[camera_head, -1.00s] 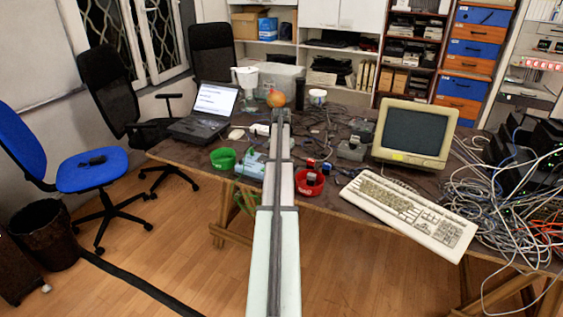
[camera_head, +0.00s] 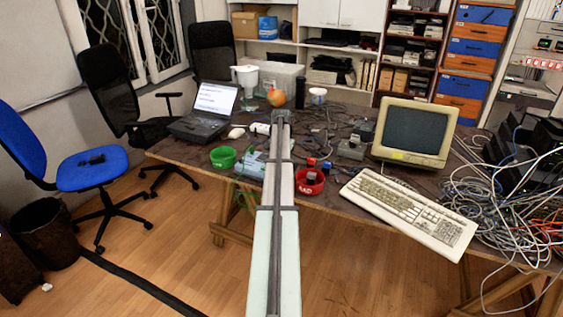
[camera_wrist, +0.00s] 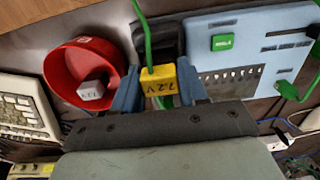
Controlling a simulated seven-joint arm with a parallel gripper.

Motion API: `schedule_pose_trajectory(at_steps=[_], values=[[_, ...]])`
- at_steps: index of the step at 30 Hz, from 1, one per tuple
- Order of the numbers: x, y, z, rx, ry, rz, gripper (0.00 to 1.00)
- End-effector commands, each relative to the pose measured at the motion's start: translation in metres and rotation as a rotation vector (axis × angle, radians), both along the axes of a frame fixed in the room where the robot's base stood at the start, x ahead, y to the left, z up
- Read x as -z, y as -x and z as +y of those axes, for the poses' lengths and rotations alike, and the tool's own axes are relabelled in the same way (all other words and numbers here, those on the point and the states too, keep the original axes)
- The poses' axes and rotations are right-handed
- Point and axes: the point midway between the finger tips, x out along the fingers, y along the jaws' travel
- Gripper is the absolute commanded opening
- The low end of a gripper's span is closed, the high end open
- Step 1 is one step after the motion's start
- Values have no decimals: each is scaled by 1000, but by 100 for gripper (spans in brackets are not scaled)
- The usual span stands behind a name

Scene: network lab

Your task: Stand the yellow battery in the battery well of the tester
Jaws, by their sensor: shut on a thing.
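In the wrist view my gripper (camera_wrist: 160,88) has its two blue fingers closed on the sides of the yellow battery (camera_wrist: 160,75), which is marked 7.2V. The light-blue tester (camera_wrist: 235,25) lies just beyond and to the right of the battery, with a green block and a row of dark slots on its face. A dark area lies behind the battery at the tester's left side; I cannot tell whether it is the battery well. In the head view the tester (camera_head: 250,168) shows left of my arm, which hides the gripper and the yellow battery.
A red bowl (camera_head: 318,187) holding small blocks stands right of my arm; one white block (camera_wrist: 91,90) shows inside it. A green bowl (camera_head: 223,157) stands to the left. A green wire (camera_wrist: 145,35) runs beside the battery. The keyboard (camera_head: 410,212) and monitor (camera_head: 415,130) are further right.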

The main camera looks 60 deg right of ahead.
Motion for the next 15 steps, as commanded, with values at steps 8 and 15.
schedule_pose_trajectory(at_steps=[8, 15], values=[[5, 0, 0, 0, 0, 0, 10], [9, 0, 0, 0, 0, 0, 10]])
